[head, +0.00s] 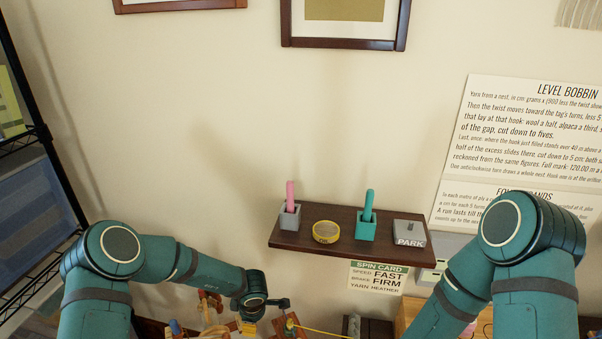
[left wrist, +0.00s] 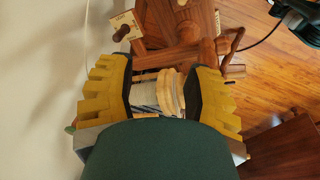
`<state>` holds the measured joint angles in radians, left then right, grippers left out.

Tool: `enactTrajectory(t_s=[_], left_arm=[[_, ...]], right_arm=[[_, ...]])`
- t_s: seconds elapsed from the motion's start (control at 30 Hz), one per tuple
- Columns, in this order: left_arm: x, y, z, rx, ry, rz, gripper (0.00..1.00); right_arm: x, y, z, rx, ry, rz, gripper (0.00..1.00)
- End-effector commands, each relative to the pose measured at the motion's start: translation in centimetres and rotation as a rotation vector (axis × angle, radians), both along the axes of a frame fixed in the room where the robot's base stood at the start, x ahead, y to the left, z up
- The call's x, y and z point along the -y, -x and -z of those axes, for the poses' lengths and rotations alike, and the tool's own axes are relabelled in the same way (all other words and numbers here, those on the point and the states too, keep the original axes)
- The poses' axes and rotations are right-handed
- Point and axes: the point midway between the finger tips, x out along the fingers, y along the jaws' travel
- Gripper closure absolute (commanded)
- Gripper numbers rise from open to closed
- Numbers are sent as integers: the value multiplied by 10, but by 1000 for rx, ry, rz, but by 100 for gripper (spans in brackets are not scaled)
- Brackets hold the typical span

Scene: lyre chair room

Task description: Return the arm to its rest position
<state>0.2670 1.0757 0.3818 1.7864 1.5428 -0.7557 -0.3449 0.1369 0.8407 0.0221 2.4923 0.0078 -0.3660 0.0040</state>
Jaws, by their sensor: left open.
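My left arm (head: 205,270) reaches in from the left, below the wall shelf. My left gripper (head: 252,327) is low in the head view, near wooden parts at the bottom edge. In the left wrist view its yellow-backed fingers (left wrist: 164,95) are apart, one on each side of a pale spool-like piece (left wrist: 172,92). Whether they touch it I cannot tell. Behind it is a brown wooden mechanism (left wrist: 178,30). My right arm (head: 520,240) bends down at the right; its gripper is outside the head view.
A dark shelf (head: 340,246) holds a pink peg in a grey block (head: 290,217), a yellow disc (head: 326,232), a teal peg in a teal block (head: 366,226) and a grey PARK block (head: 409,234). A black rack (head: 45,130) stands left. The wall above my left forearm is clear.

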Motion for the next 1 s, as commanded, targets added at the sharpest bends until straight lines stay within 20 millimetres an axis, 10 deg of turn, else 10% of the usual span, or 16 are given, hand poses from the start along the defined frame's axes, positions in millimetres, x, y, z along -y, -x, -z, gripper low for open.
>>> enactTrajectory(t_s=[0.37,0.7,1.0], left_arm=[[13,63,40,156,-42,619,49],[34,181,63,126,92,1169,49],[37,232,62,88,167,1351,49]], right_arm=[[-2,9,42,-20,-1,-14,53],[-3,16,74,-36,-3,-26,53],[-4,18,81,-42,-3,-30,53]])
